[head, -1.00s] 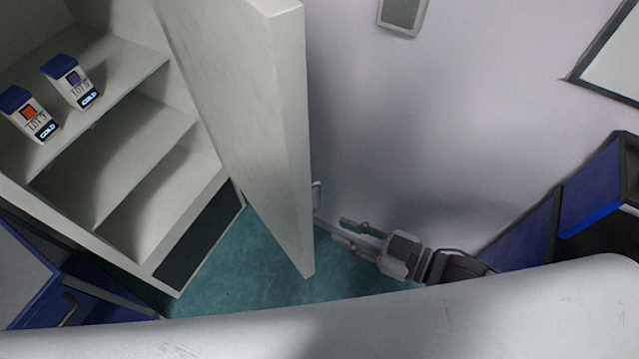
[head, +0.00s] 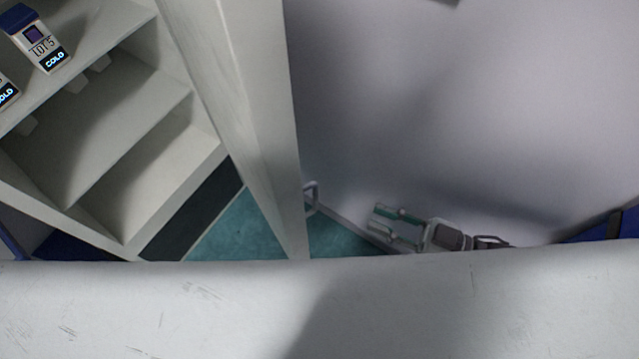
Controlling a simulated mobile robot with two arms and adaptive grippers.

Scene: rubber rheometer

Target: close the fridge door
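The fridge door (head: 250,110) stands wide open, seen nearly edge-on in the middle of the head view. Its handle (head: 311,197) sticks out on the right side near the door's lower free edge. The fridge body (head: 120,165) is at the left with its shelves exposed. My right gripper (head: 377,225) is to the right of the door and handle, apart from both. Its two fingers are spread with nothing between them, pointing left toward the handle. My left gripper is not in view.
On the upper fridge shelf (head: 110,22) stand a carton marked LOT 5 (head: 38,40) and part of another carton (head: 8,92). Teal floor (head: 235,228) shows below the door. A pale wall (head: 450,90) fills the right. A large white surface crosses the bottom.

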